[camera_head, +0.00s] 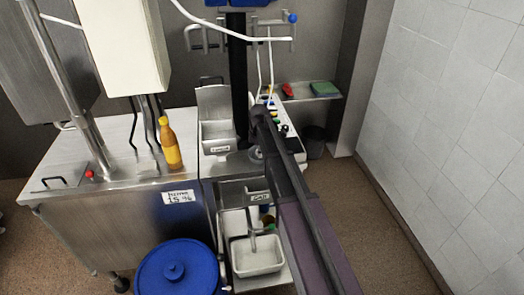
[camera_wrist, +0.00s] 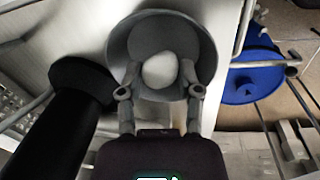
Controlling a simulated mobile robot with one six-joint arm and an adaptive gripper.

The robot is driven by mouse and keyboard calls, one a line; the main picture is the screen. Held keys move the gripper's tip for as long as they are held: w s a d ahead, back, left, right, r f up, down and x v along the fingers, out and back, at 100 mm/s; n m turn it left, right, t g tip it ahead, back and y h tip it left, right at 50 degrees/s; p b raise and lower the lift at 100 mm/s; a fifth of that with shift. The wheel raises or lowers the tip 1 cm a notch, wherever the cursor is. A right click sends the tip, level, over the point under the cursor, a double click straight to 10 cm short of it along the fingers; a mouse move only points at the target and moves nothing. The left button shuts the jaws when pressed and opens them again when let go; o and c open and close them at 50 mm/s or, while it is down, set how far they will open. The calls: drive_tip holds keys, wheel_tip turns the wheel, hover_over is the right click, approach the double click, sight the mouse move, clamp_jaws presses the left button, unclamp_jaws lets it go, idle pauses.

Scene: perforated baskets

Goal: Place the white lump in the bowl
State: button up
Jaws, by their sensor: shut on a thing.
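The white lump (camera_wrist: 159,69) is a smooth, rounded piece in the middle of the wrist view. My gripper (camera_wrist: 160,76) is shut on it, with one finger on each side. A round grey bowl (camera_wrist: 206,50) lies behind the lump in the wrist view, and the lump appears inside its outline. I cannot tell whether the lump touches the bowl or hangs above it. In the head view my arm hides much of the area around the gripper, and the lump cannot be made out.
A blue lidded bin (camera_head: 178,270) stands on the floor in front of the steel counter (camera_head: 110,150). An orange bottle (camera_head: 170,148) stands on the counter. A white basin (camera_head: 258,258) sits low, left of my arm. A tiled wall (camera_head: 455,130) bounds the right.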

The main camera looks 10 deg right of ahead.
drive_tip(key=shift+f, duration=0.45)
drive_tip(key=o, duration=1.2)
wheel_tip(320, 180, up, 7)
drive_tip(key=p, duration=0.6)
drive_tip(key=shift+p, duration=0.3)
